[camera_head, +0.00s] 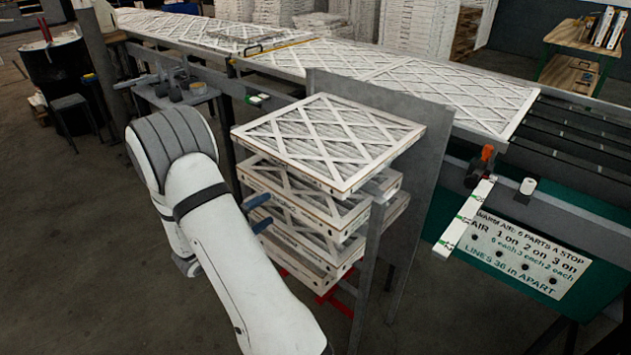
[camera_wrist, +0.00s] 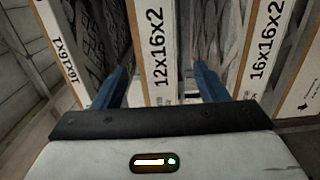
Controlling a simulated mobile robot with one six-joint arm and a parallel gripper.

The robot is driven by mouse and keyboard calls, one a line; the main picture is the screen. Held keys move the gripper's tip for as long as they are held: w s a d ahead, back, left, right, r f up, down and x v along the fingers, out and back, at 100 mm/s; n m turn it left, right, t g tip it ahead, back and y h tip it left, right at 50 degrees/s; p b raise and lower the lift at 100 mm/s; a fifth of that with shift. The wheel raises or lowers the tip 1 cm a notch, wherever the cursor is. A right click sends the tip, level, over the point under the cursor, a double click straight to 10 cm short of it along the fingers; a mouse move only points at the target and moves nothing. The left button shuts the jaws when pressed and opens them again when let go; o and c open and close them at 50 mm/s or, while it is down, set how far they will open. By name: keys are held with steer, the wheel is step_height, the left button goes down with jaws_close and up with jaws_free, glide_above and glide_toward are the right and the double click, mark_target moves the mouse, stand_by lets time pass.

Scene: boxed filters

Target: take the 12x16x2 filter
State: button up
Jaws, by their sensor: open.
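The 12x16x2 filter (camera_wrist: 160,60) stands out in the middle of the wrist view, a cardboard-edged frame with its printed size facing me. My gripper (camera_wrist: 162,78) is open, with one blue finger on each side of this filter's edge. I cannot tell whether the fingers touch it. In the head view my gripper (camera_head: 266,211) is at the left side of a stack of filters, partly hidden by my white arm. Which layer there is the 12x16x2 cannot be read.
A 16x16x2 filter (camera_wrist: 262,50) is close on the right in the wrist view, and a filter with a thinner-looking label (camera_wrist: 66,55) on the left. A large filter (camera_head: 330,140) tops the stack. A grey panel (camera_head: 425,150) and a conveyor (camera_head: 440,85) stand behind.

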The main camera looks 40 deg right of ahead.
mark_target(279, 201)
steer(key=d, duration=0.7)
steer(key=shift+w+d, duration=0.25)
steer(key=shift+w, duration=0.15)
steer(key=shift+c, duration=0.6)
steer(key=c, duration=1)
